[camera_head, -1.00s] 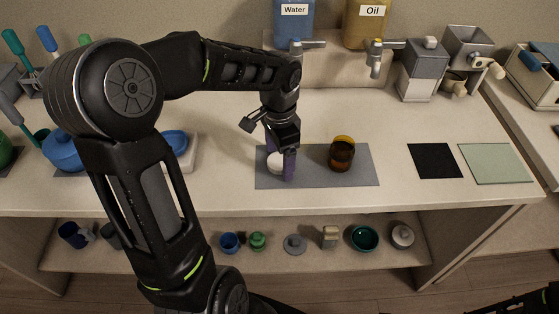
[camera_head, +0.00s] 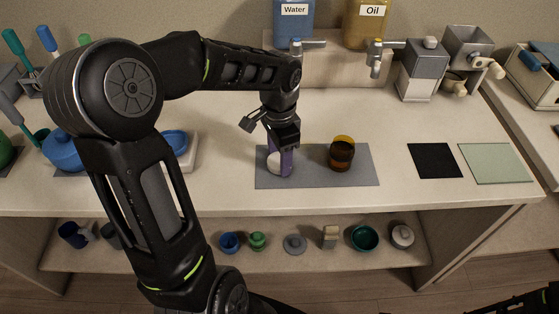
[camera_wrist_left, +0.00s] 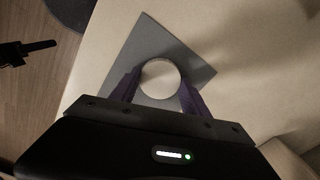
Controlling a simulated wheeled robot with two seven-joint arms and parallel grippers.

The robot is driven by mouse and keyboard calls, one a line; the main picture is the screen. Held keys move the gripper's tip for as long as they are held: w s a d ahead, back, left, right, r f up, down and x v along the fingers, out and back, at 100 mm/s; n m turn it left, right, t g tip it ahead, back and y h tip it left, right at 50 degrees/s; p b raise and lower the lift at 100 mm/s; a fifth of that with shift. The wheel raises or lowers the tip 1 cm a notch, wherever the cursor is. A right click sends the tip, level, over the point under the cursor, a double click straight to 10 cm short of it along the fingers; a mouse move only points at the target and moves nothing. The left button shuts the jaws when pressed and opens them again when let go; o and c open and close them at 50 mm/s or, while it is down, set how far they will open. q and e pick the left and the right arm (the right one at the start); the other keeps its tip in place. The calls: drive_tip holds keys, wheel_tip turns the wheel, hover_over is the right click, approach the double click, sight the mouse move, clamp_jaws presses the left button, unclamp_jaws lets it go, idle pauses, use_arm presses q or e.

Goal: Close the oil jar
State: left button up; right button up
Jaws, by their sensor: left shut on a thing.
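The amber-brown oil jar (camera_head: 341,155) stands upright on the right part of the grey mat (camera_head: 315,181); its top looks open. A pale round lid (camera_head: 273,164) lies on the mat left of the jar. My left gripper (camera_head: 281,168) reaches down over the lid, apart from the jar. Its purple fingers are shut on the lid's sides. In the left wrist view the lid (camera_wrist_left: 160,78) shows as a pale disc between the fingers (camera_wrist_left: 160,88). A dark part of my right arm shows at the lower right of the head view; its jaws cannot be made out.
A black square (camera_head: 435,160) and a pale green mat (camera_head: 495,163) lie to the right. Water (camera_head: 293,22) and Oil (camera_head: 367,24) dispensers stand behind. A blue pot (camera_head: 62,150) is at the left. The counter between jar and black square is free.

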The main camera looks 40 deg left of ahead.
use_arm(q)
wheel_tip(320, 180, up, 10)
drive_tip(key=shift+b, duration=0.35)
idle(0.4)
idle(0.5)
